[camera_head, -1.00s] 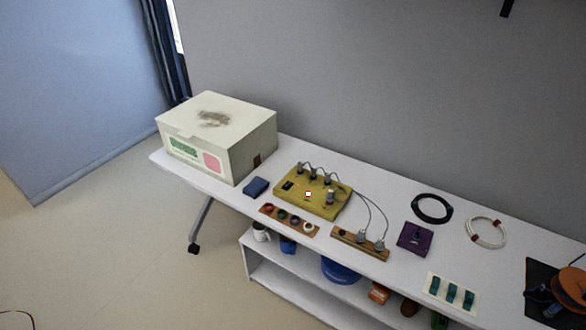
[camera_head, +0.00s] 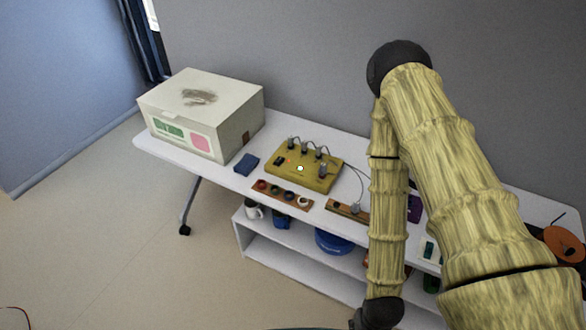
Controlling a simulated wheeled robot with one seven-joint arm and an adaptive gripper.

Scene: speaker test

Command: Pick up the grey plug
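Several grey plugs with dark cords stand along the back of a yellow box (camera_head: 288,176) on the table. A larger grey plug (camera_head: 323,170) sits at the box's right end. Another grey plug (camera_head: 356,208) stands on a brown wooden strip (camera_head: 337,207) to the right of the box, just left of my arm. My arm hides the right part of this strip and whatever is on it. I cannot tell which plug is meant. My arm rises at the right, bends at a dark joint and comes down in front of the table. My gripper does not show; a dark joint is at the bottom edge.
A cream box (camera_head: 196,110) stands at the table's left end, with a small blue block (camera_head: 247,164) near it. A wooden strip with coloured rings (camera_head: 282,195) lies in front of the yellow box. An orange reel (camera_head: 565,244) is at far right. A shelf (camera_head: 262,238) stands below.

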